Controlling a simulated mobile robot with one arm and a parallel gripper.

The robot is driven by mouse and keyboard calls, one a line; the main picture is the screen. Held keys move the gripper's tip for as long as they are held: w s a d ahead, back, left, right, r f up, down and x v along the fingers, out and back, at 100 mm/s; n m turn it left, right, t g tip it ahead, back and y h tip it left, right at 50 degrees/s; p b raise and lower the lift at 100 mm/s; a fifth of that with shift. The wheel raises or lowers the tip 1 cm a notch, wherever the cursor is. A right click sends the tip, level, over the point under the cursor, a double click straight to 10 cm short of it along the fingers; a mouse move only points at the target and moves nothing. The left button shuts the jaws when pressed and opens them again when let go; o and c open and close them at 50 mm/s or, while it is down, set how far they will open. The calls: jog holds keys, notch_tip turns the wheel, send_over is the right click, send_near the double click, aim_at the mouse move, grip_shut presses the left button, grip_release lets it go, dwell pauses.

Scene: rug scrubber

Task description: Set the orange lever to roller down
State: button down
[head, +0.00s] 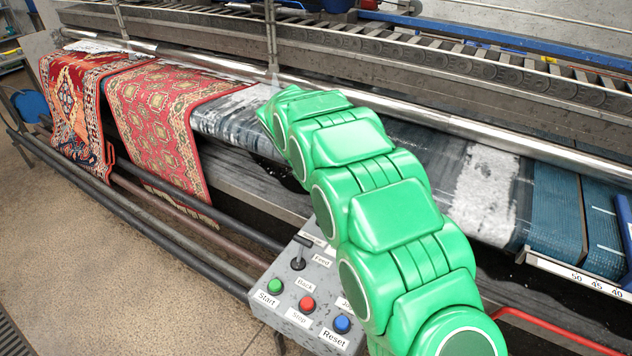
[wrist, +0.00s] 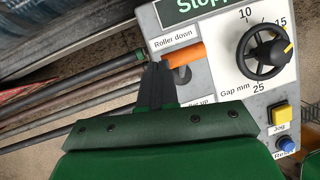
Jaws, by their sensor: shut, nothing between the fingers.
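The orange lever (wrist: 184,54) shows in the wrist view on a light grey control panel (wrist: 219,78). It lies right beside the "Roller down" label (wrist: 173,38), just below it in the picture. A second label ending in "up" (wrist: 200,103) is partly covered by my gripper. My gripper (wrist: 157,68) is shut and empty, its dark fingertips at the left end of the lever. I cannot tell whether they touch it. In the head view my green arm hides the lever and my gripper.
A black gap dial (wrist: 265,52) sits right of the lever, with a yellow Jog button (wrist: 281,115) below. Red rugs (head: 160,118) hang over the machine's left side.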

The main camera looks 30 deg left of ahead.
dwell(0.4)
jog(key=v, duration=1.3)
jog(key=shift+a, duration=0.15)
jog(key=shift+r, duration=0.1)
